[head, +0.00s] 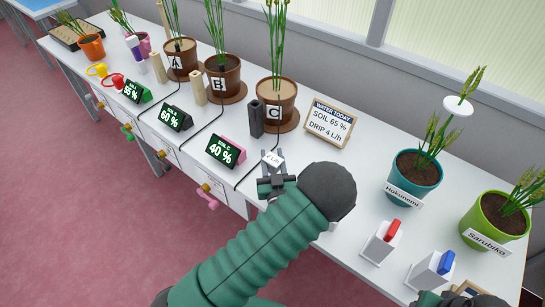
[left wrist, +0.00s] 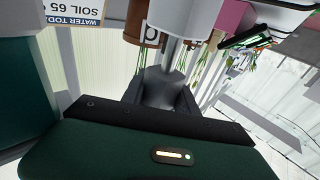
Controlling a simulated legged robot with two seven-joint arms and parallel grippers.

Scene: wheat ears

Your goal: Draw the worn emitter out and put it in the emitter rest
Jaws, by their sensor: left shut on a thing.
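My left gripper (head: 272,188) is shut on a small piece with a white tag reading 2 L/h (head: 273,158), taken to be the worn emitter. It is in front of brown pot C (head: 287,108), near the table's front edge. In the left wrist view the dark fingers (left wrist: 168,88) close around a pale grey-white piece (left wrist: 174,50); its far end is unclear. A dark grey upright post (head: 256,120) stands beside pot C. I cannot tell which thing is the emitter rest.
Brown pots A (head: 182,66) and B (head: 221,84) stand farther left, with thin black lines running forward. A SOIL C 40% display (head: 226,151) is left of my gripper. White holders with red (head: 378,247) and blue (head: 428,272) pieces and two plant pots stand right.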

